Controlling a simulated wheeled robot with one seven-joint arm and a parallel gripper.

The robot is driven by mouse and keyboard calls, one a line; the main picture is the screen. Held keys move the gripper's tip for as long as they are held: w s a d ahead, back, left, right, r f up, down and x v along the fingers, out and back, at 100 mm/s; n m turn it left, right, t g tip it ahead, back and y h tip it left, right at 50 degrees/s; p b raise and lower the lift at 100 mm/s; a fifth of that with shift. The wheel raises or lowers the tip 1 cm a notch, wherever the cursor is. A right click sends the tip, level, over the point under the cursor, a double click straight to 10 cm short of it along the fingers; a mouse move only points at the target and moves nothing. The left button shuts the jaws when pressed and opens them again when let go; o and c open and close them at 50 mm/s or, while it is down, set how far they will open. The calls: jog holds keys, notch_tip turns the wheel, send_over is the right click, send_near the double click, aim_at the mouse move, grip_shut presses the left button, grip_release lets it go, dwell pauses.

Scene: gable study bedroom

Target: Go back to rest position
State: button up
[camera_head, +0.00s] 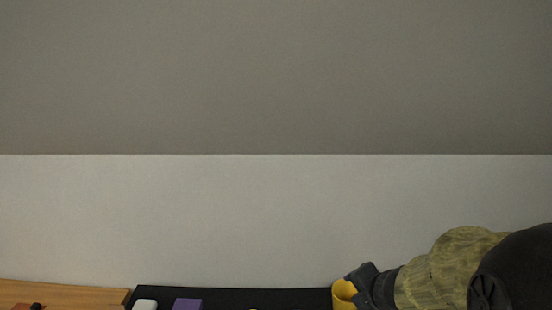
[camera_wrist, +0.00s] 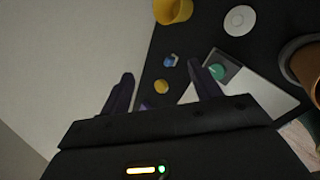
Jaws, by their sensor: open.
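My gripper (camera_wrist: 160,69) shows in the wrist view with its two dark fingers spread apart. No object is held between them. Beyond the fingers, a small yellow round thing (camera_wrist: 161,87) and a small blue and white thing (camera_wrist: 171,61) lie on the dark surface. In the head view my arm reaches in at the lower right. Its dark end (camera_head: 368,282) appears beside a yellow cup (camera_head: 344,294); whether they touch I cannot tell. My fingertips are not clear in that view.
A black surface (camera_head: 232,292) borders a wooden top (camera_head: 62,293) against a pale wall. A white thing (camera_head: 145,304) and a purple block (camera_head: 187,304) show there. The wrist view shows a white disc (camera_wrist: 240,20), a teal round thing (camera_wrist: 216,71) and a brown container (camera_wrist: 310,70).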

jog(key=s+a+f+m+g+p, duration=0.1)
jog(key=s+m, duration=0.5)
jog(key=m, duration=0.6)
jog(key=s+a+f+m+g+p, duration=0.2)
jog(key=s+m, duration=0.4)
jog(key=m, duration=0.6)
jog(key=a+g, duration=0.1)
jog(key=g, duration=0.1)
jog(key=shift+s+m+g+h, duration=0.3)
jog(key=shift+s+g+h, duration=0.05)
jog(key=shift+g+h, duration=0.05)
